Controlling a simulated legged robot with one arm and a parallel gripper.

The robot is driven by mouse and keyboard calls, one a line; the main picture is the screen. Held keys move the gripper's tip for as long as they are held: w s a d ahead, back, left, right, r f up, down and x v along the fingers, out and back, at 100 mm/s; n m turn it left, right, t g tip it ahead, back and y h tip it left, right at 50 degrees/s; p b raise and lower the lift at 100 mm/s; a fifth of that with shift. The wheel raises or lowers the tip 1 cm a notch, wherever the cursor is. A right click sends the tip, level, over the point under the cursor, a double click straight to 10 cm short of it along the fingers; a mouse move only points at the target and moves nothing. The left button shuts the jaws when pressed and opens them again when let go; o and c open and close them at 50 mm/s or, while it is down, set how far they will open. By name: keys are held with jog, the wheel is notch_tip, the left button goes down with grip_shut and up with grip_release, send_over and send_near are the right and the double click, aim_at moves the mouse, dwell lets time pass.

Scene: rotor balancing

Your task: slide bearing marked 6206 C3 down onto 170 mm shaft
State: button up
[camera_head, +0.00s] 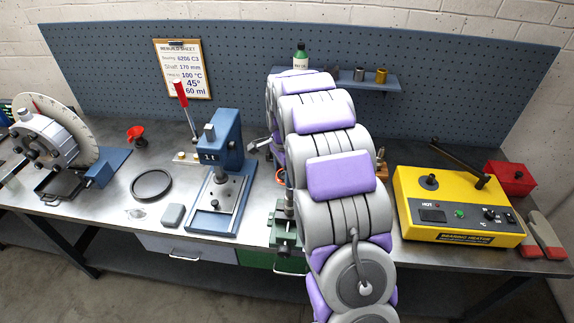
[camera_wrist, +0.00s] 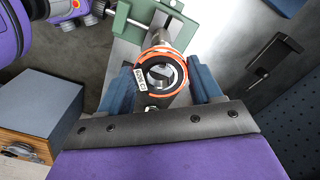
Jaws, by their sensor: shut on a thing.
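The bearing (camera_wrist: 150,87) is a ring with orange on its rim and a small white label, too small to read surely. My gripper (camera_wrist: 163,78) is shut on it, with a blue finger on each side. A grey metal shaft (camera_wrist: 158,38) shows beyond the bearing in the wrist view, lined up close to its bore. I cannot tell whether the bearing is around the shaft or just above its end. In the head view the shaft (camera_head: 289,200) stands upright in a green vise (camera_head: 287,240). My arm hides the gripper there; a sliver of orange shows at its left edge.
A blue arbor press (camera_head: 222,165) stands left of the vise. A yellow bearing heater (camera_head: 455,203) is on the right, with a red box (camera_head: 510,178) behind it. A black ring (camera_head: 151,185) lies on the bench. A rebuild sheet (camera_head: 182,68) hangs on the pegboard.

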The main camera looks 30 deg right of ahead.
jog(key=shift+d+r+m, duration=0.1)
jog(key=shift+d+m, duration=0.35)
jog(key=shift+m, duration=0.05)
jog(key=f, duration=0.1)
jog(key=d+f+b, duration=0.1)
jog(key=shift+d+f, duration=0.3)
jog(key=shift+f, duration=0.1)
jog(key=shift+a+f, duration=0.25)
jog(key=shift+f, duration=0.25)
jog(key=shift+a, duration=0.4)
jog(key=shift+d, duration=0.8)
jog(key=shift+a, duration=0.4)
jog(key=shift+a, duration=0.1)
jog(key=shift+f, duration=0.2)
